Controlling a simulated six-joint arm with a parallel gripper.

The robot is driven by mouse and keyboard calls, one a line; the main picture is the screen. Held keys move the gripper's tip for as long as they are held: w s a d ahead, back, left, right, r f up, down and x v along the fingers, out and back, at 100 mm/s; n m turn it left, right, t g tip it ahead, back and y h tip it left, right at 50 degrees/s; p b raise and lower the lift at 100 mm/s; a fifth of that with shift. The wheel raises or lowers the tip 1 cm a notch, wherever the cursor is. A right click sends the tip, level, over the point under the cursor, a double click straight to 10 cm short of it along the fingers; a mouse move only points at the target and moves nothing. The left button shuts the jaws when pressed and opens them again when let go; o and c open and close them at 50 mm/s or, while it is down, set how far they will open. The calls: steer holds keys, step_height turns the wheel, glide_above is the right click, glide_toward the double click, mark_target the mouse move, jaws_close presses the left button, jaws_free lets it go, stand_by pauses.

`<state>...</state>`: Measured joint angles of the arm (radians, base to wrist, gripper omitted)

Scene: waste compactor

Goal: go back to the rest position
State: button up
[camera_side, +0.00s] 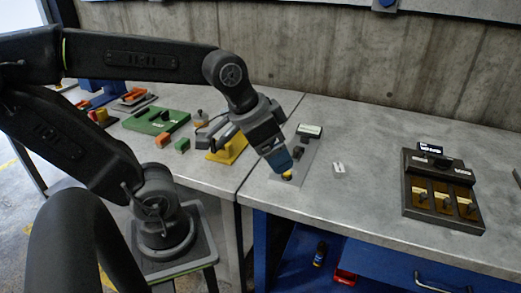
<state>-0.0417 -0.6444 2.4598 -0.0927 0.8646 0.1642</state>
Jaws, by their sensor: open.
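A small yellow and black piece (287,175) shows just below the fingertips. I cannot tell from this view whether the fingers touch it. Nothing is seen held between the fingers, and the gap between them is mostly hidden.
A dark box with yellow slots (442,192) stands at the right. A small white piece (339,168) lies on the table. A green tray (157,120), orange and green blocks and a yellow holder (228,150) stand left. A concrete wall (400,70) closes the back.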

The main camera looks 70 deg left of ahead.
steer(key=shift+s+a+f+n+y, duration=0.1)
steer(key=shift+s+n+y, duration=0.3)
steer(key=shift+s, duration=0.85)
